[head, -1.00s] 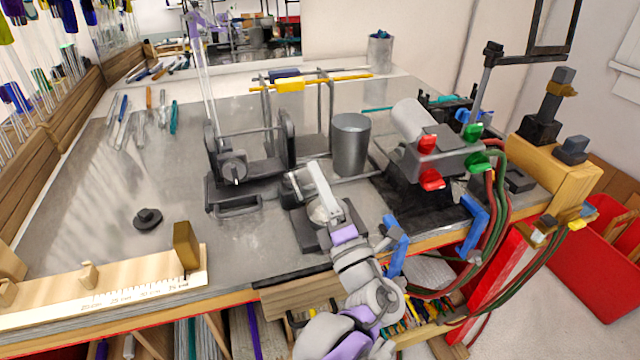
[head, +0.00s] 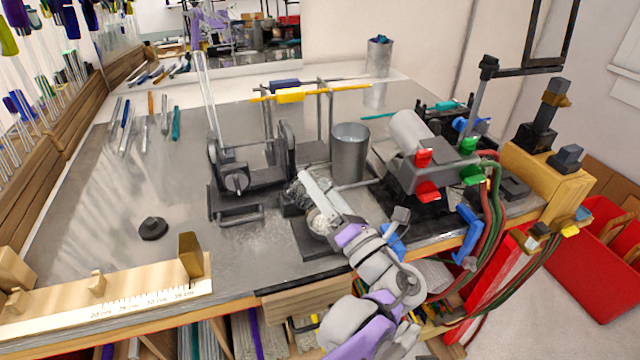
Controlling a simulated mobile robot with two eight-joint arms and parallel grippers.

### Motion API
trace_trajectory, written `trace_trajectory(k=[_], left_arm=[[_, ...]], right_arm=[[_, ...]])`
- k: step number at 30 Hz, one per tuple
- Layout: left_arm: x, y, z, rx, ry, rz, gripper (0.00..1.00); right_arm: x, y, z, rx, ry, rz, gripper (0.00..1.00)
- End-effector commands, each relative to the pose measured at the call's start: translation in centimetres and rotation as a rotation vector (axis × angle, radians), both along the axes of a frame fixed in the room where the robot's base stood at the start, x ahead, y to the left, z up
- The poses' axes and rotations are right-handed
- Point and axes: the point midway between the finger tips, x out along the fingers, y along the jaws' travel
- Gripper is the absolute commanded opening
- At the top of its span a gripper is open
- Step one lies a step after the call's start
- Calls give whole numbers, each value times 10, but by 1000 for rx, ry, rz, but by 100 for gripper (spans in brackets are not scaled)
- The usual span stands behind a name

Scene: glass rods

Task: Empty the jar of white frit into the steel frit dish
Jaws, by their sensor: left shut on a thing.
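My left gripper (head: 312,192) comes in from the bottom edge and is shut on a small greyish, see-through thing (head: 297,194), which looks like the frit jar. The jar looks tilted, but the fingers hide much of it and its contents cannot be made out. Just below the fingers is a round, pale dish (head: 320,223), apparently the steel frit dish, with whitish stuff showing in it. It sits on a dark square plate (head: 318,247) near the bench's front edge, partly covered by my gripper. My right gripper is not in view.
A steel can (head: 350,152) stands just behind the gripper. A dark roller stand (head: 236,180) with an upright glass rod is to the left. A torch with red and green knobs (head: 428,172) and hoses is to the right. The bench's left middle is mostly clear.

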Motion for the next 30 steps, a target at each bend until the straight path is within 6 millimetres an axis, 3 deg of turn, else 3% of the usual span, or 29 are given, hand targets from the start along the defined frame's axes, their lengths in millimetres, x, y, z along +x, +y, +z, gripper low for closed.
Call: trace_trajectory(k=[8, 15, 21, 30], left_arm=[[0, 0, 3, -38, -13, 1, 0], [2, -1, 32, -412, -140, -1, 0], [2, 0, 43, -684, -228, -1, 0], [0, 0, 38, -759, -246, 1, 0]], right_arm=[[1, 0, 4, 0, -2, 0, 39], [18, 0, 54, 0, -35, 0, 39], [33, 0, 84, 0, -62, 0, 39], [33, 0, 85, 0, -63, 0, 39]])
